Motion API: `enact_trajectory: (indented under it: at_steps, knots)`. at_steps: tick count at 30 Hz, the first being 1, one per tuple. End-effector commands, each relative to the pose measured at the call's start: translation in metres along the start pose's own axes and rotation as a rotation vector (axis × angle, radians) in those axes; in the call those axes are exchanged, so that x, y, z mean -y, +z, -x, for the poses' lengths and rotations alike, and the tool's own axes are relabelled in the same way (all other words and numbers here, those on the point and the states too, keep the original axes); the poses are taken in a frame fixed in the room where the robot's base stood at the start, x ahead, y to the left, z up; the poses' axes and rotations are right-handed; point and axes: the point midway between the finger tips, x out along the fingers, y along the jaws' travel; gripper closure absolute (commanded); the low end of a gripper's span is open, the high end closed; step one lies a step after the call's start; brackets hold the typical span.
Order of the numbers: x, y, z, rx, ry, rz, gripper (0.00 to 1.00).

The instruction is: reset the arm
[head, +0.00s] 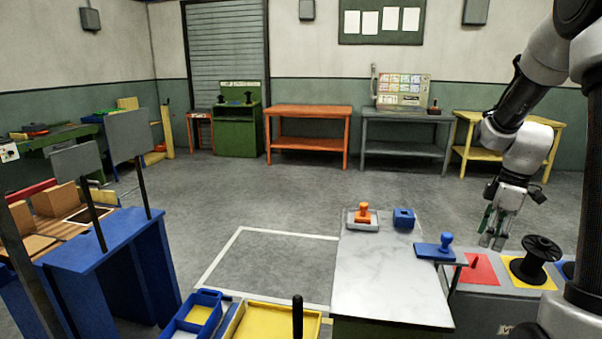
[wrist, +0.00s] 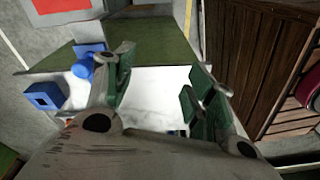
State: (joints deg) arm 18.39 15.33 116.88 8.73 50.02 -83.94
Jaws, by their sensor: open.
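My arm comes in from the upper right of the head view and bends down.
An orange-handled piece (head: 362,214) and a blue block with a hole (head: 403,218) are at the table's far end. A black spool (head: 539,258) stands on a yellow mat beside a red mat (head: 480,268). A blue bench (head: 110,255) is left. Open floor lies beyond.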

Motion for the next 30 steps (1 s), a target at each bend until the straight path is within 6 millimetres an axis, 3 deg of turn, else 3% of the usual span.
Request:
enact_trajectory:
  at_steps: [5, 10, 19, 24, 30]
  knots:
    - [0.018, 0.007, -0.007, 0.023, -0.04, -0.231, 0.45]
    - [0.048, 0.013, 0.003, 0.053, -0.044, -0.513, 0.45]
    - [0.149, 0.009, 0.066, 0.028, 0.092, -1.072, 0.45]
    - [0.202, 0.008, 0.091, -0.074, 0.187, -1.161, 0.45]
    - [0.234, 0.004, 0.111, -0.204, 0.269, -1.065, 0.45]
